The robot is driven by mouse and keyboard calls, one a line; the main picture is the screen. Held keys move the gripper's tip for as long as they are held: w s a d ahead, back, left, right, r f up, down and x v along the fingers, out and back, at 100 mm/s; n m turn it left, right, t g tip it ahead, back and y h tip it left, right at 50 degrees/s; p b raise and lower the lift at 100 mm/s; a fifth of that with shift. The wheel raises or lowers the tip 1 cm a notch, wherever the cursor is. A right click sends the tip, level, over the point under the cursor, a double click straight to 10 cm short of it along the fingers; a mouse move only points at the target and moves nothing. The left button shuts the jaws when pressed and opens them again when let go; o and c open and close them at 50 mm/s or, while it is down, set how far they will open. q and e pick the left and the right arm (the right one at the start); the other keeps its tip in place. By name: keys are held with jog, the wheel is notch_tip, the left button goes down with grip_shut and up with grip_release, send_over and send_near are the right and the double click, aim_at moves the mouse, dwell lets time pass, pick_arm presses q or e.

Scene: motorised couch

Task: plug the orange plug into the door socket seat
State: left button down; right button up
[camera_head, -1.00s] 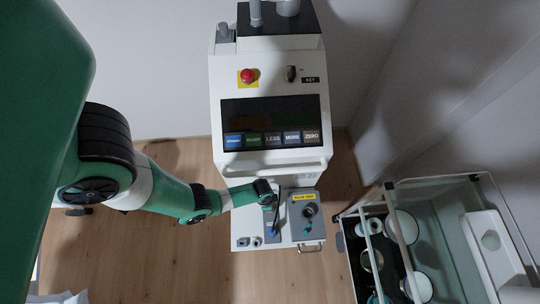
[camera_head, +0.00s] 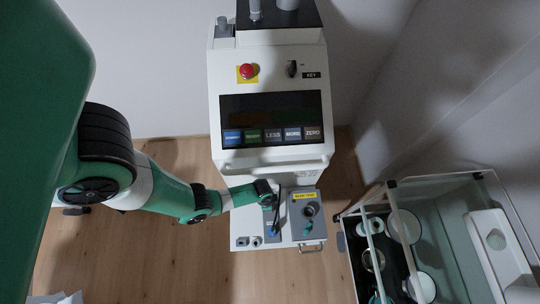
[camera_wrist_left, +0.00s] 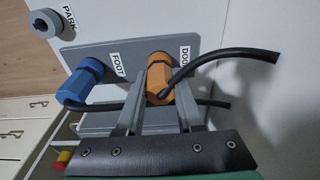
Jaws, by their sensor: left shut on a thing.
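The orange plug (camera_wrist_left: 160,75) is a hexagonal body with a black cable, in the left wrist view. It stands at the grey socket panel (camera_wrist_left: 125,45), beside the DOOR label (camera_wrist_left: 185,56). How deep it sits in the door socket seat is hidden behind its body. My left gripper (camera_wrist_left: 162,98) has its two fingers closed around the orange plug. In the head view the left gripper (camera_head: 268,204) is over the lower ledge of the white machine, and the orange plug is not discernible there. My right gripper is not in view.
A blue plug (camera_wrist_left: 82,82) is at the FOOT label, left of the orange one. A grey round PARK fitting (camera_wrist_left: 45,23) is at the upper left. The machine's console (camera_head: 270,120) rises behind the ledge. A glass-sided cart (camera_head: 440,220) with containers stands at the right.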

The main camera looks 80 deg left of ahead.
pick_arm(q)
jog(key=shift+f, duration=0.15)
jog(key=shift+c, duration=2.3)
grip_release()
notch_tip(320, 180, up, 12)
jog(key=s+p, duration=0.1)
jog(key=p, duration=1)
jog(key=shift+s+f, duration=0.15)
jog(key=shift+s, duration=0.1)
